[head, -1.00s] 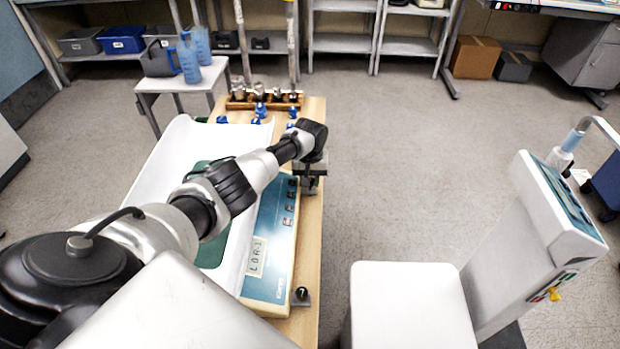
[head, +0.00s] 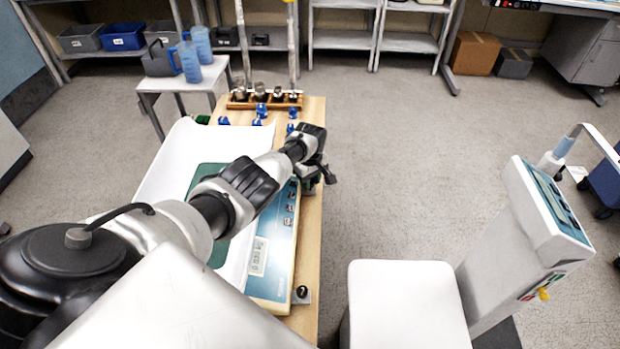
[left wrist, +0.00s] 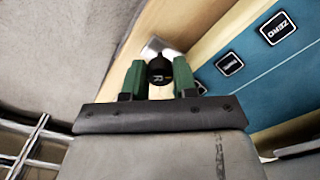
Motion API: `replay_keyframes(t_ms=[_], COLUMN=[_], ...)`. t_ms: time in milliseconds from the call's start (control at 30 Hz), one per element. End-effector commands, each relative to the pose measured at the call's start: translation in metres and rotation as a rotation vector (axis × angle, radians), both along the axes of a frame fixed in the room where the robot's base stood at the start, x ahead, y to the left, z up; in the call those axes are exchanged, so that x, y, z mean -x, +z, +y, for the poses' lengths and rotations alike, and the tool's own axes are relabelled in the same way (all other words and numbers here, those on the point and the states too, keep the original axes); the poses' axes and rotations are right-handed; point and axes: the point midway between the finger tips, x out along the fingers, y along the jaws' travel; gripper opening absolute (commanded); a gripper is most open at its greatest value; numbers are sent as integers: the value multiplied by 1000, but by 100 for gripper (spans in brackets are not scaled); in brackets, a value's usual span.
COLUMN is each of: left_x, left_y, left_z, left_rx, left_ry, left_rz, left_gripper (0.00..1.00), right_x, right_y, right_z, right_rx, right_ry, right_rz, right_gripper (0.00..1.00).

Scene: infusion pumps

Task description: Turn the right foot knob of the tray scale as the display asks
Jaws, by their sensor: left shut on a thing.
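The tray scale has a white curved tray (head: 165,180) and a blue front panel (head: 279,265) with a small display (head: 258,256) and buttons. The display's characters are too small to read surely. My left gripper (head: 315,182) is at the scale's far right corner. In the left wrist view its green fingers (left wrist: 159,80) are shut on a black knob marked R (left wrist: 158,70), the right foot knob, one finger on each side. In the head view my gripper hides this knob. Another dark foot knob (head: 301,292) stands at the panel's near end. My right gripper is not in view.
The scale stands on a wooden bench (head: 311,225). Several blue items (head: 261,110) and a rack of metal weights (head: 240,101) are at its far end. A white stool (head: 405,300) and a white console (head: 535,235) stand to the right, with open floor beyond.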

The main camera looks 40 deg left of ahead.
Motion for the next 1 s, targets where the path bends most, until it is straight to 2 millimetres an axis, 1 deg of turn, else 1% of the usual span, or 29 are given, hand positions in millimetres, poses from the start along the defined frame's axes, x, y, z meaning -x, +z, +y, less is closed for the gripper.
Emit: replay_keyframes(t_ms=[233,667,700,767,1000], left_x=[-1,-1,-1,-1,-1], left_y=[2,2,2,2,1], left_z=[1,1,1,1,1], left_rx=[-2,-4,-4,-4,-3], left_ry=[64,74,74,74,74], left_rz=[-3,-4,-4,-4,-2], left_gripper=[4,4,29,39,39], right_x=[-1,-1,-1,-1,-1], right_y=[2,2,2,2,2], right_z=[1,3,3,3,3], right_rx=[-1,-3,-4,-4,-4], right_ry=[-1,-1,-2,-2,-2], right_rz=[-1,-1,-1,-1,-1], right_gripper=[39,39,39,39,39])
